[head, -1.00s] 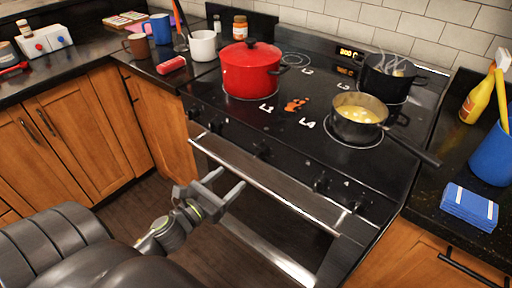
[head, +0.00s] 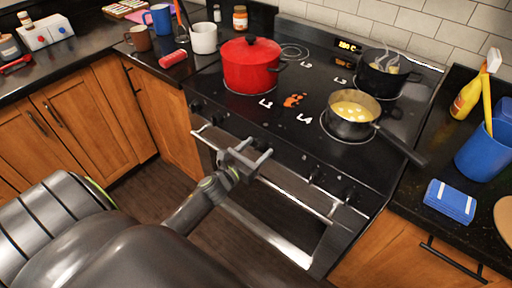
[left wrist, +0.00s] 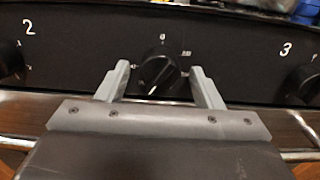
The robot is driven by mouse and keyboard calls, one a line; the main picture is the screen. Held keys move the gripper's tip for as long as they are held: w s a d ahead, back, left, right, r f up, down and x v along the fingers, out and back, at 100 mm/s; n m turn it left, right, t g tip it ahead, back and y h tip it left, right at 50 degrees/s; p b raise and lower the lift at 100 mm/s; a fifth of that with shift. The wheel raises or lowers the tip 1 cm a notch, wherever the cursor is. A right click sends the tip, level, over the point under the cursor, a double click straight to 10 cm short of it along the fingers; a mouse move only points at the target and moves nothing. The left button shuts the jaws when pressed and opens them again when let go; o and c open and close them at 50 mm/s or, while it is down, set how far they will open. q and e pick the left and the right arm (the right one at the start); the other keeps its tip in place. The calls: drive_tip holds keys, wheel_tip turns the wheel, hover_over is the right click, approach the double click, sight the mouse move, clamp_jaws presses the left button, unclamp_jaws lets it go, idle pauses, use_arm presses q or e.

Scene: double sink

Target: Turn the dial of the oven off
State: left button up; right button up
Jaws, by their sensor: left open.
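The oven dial (left wrist: 158,74) is a black round knob in the middle of the dark front panel, between dials marked 2 and 3. Its grip bar stands at a slant. White marks surround it. My left gripper (head: 255,151) is open. In the left wrist view its two grey fingers stand on either side of the dial, and no contact is visible. In the head view the gripper is in front of the stove's control panel, above the oven handle (head: 292,193), and covers the dial. My right gripper is out of view.
A red pot (head: 250,66), a saucepan (head: 352,125) with yellow contents and a steaming black pot (head: 385,75) stand on the cooktop. The saucepan's handle juts toward the front right. The oven handle runs just below the dials. The floor before the oven is clear.

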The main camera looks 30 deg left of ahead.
use_arm(q)
drive_tip(key=c, duration=1)
drive_tip(key=shift+o, duration=0.2)
